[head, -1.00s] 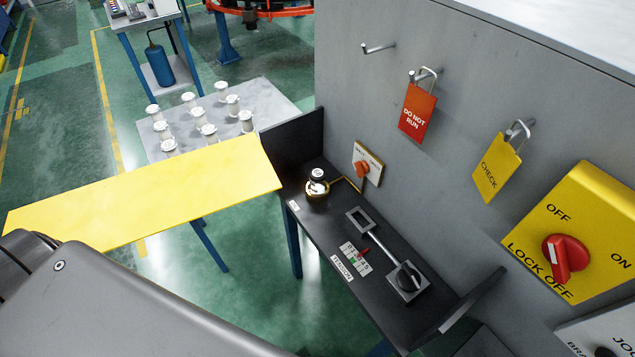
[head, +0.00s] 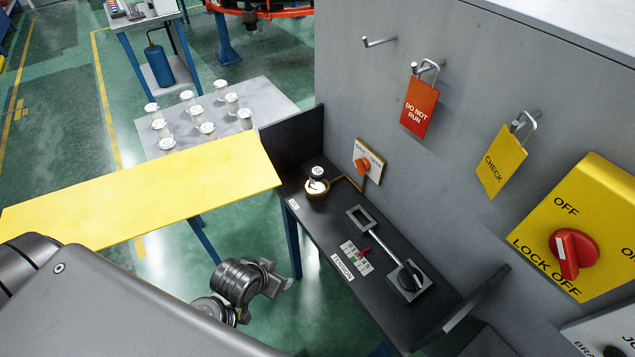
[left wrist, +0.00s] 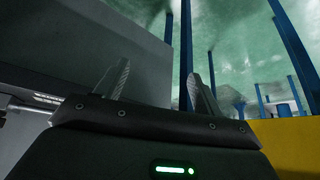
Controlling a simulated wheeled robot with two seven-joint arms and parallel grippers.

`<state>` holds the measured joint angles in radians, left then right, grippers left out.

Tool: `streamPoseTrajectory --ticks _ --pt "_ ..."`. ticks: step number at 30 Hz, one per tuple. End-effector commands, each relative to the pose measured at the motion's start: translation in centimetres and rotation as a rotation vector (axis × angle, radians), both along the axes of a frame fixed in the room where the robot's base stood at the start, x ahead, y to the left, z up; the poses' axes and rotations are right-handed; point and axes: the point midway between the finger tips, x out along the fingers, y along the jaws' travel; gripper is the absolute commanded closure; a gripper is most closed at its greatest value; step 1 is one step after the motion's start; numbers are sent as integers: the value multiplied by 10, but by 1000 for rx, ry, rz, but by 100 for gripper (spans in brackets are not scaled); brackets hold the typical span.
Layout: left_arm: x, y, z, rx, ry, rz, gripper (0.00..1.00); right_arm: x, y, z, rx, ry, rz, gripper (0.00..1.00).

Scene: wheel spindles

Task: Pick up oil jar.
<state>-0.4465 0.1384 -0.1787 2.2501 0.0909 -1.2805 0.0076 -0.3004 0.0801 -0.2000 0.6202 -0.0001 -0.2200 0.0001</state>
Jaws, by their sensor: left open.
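My left gripper (head: 277,280) is below and left of the shelf in the head view, apart from the jar. In the left wrist view its two fingers (left wrist: 162,85) are spread with nothing between them. The jar is not seen in that view. My right gripper is not in view.
A lever (head: 385,255) and a tension label lie on the shelf's near part. A yellow panel (head: 150,190) ends at the shelf's left. The grey cabinet wall (head: 450,65) bears hanging tags and a red switch (head: 573,252). White spools stand on a grey table (head: 270,97).

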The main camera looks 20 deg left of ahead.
Motion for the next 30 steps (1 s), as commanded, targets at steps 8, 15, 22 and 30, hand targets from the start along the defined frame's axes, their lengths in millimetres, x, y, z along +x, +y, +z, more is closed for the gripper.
streamPoseTrajectory --ticks 8,15,22,30 --pt "127 -5 71 -61 -438 69 32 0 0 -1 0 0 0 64" --pt "189 0 111 -65 -680 110 32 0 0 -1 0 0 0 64" --pt "200 1 116 -64 -713 116 32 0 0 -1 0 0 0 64" --pt "237 1 102 -64 -710 116 32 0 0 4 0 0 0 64"
